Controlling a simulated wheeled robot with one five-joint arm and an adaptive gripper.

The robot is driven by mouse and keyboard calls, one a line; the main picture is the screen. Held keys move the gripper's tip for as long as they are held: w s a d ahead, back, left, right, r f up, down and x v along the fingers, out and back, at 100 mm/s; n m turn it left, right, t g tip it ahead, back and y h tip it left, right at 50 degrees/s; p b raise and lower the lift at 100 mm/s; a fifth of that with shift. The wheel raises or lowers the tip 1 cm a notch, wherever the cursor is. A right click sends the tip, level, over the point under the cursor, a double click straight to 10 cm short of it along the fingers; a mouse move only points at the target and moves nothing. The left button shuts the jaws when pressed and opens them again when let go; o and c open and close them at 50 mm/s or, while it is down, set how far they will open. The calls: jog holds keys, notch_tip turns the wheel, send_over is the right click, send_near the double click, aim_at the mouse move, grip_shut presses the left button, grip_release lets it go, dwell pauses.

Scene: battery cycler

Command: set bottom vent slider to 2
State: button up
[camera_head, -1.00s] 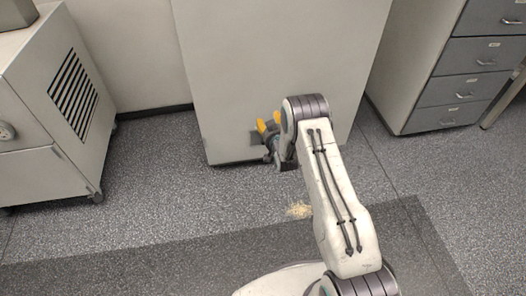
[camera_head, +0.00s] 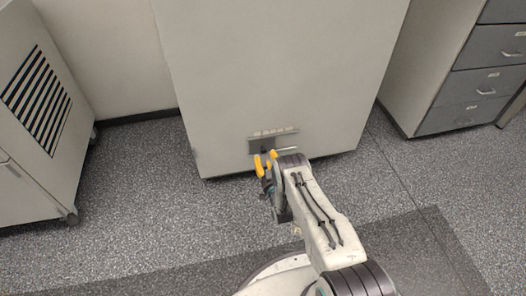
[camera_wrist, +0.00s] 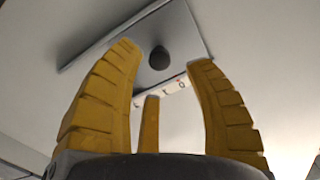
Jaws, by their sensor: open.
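The bottom vent slider sits low on the front of a tall pale cabinet (camera_head: 285,70). It is a grey plate (camera_head: 288,141) with a pale label strip (camera_head: 273,132) along one edge. A dark rounded knob (camera_wrist: 159,58) stands out from the plate in the wrist view. The marks on the strip (camera_wrist: 176,84) are too small to read. My gripper (camera_head: 264,161) is just in front of the plate and partly covers its lower left. In the wrist view my yellow fingers (camera_wrist: 163,52) are spread, with the knob showing between their tips. I cannot tell whether they touch it.
A grey louvred unit (camera_head: 80,130) on casters stands at the left. A drawer cabinet (camera_head: 470,85) stands at the right. The speckled floor (camera_head: 130,200) in front of the cabinet is clear.

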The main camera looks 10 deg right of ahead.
aim_at(264, 152)
jog(key=w+b, duration=0.1)
jog(key=w, duration=0.2)
jog(key=shift+w+f+b, duration=0.1)
jog(key=shift+w+b, duration=0.3)
jog(key=shift+w, duration=0.45)
jog(key=shift+o, duration=0.2)
grip_shut()
